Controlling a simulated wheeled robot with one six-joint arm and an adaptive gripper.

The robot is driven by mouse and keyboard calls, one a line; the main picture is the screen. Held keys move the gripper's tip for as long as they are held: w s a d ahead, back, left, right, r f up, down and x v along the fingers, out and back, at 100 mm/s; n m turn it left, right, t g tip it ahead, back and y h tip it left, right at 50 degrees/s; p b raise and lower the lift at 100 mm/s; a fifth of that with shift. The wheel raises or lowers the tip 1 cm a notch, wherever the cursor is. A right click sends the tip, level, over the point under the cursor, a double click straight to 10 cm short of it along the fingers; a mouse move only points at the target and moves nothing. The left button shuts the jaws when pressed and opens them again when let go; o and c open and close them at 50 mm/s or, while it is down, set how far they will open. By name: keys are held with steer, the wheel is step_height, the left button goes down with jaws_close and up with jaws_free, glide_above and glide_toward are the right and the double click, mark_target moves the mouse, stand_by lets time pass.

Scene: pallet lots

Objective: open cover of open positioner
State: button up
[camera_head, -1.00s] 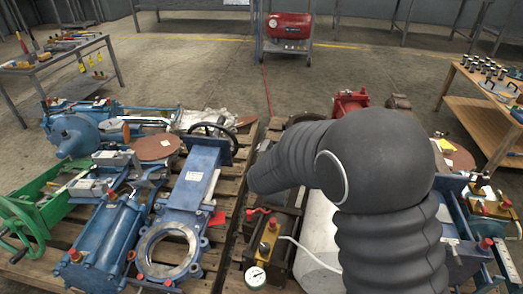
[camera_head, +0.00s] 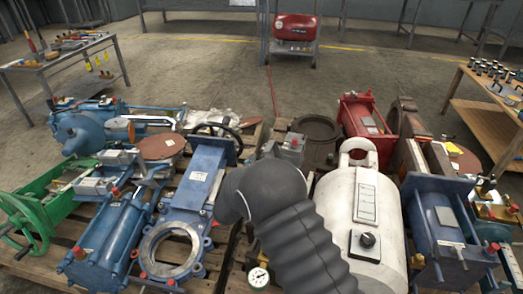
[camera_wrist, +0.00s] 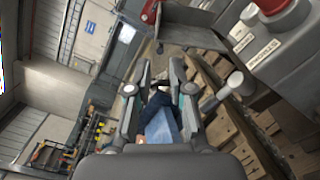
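My gripper (camera_wrist: 159,85) shows in the wrist view with its two fingers apart and nothing held between them. A blue body shows beyond the gap, apart from the fingers. A grey box (camera_wrist: 285,65) with a red knob (camera_wrist: 272,5) and white labels stands at the right of the wrist view, beside the fingers and not touching them. In the head view a small grey box (camera_head: 291,148) stands behind my arm on the right pallet. I cannot tell which unit is the open positioner, and no open cover is clear. My arm hides my gripper in the head view.
A white tank (camera_head: 352,205) with a dark knob stands right of my arm, close to it. A blue gate valve (camera_head: 195,190) lies on the left, with a handwheel behind. A red actuator (camera_head: 365,120) stands at the back. A gauge (camera_head: 258,277) sits in front.

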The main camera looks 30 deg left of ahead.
mark_target(261, 150)
steer(key=w, duration=0.5)
steer(key=w+a, duration=0.1)
steer(key=w, duration=0.1)
steer(key=shift+w+a, duration=0.1)
steer(key=shift+w, duration=0.15)
jaws_close()
steer(key=shift+a, duration=0.1)
